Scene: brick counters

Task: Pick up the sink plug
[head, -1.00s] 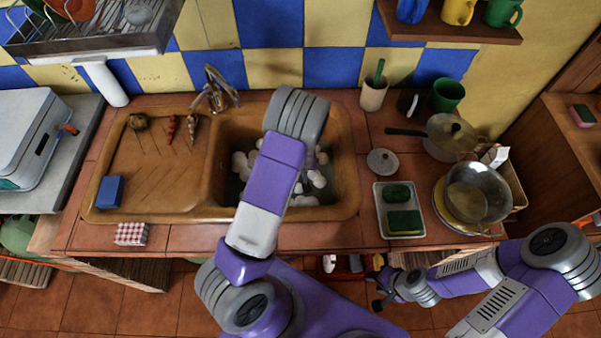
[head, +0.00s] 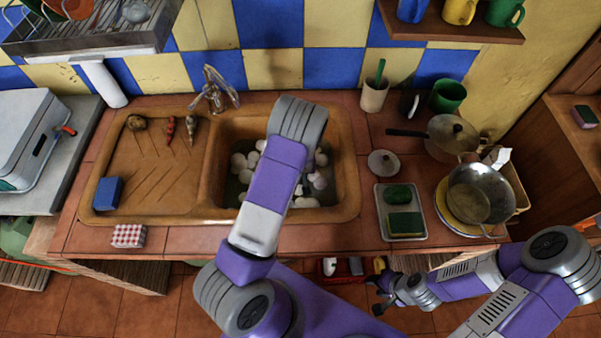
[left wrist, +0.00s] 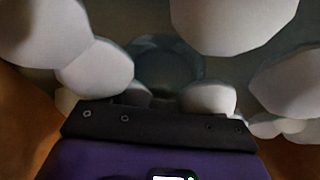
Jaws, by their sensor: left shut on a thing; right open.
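The sink basin (head: 338,150) holds water with several white foam clumps (head: 242,165). My left arm reaches over its front edge and down into it, hiding most of the left gripper in the head view. In the left wrist view, the dark gripper base (left wrist: 155,125) is low in the basin among foam clumps (left wrist: 225,20). A dim, dark round shape, seemingly the sink plug (left wrist: 165,62), lies just ahead of it. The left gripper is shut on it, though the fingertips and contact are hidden. My right gripper (head: 377,293) is open and empty, below the counter's front edge.
The faucet (head: 216,90) stands behind the sink. The drainboard at left holds a blue block (head: 107,193) and several vegetables.

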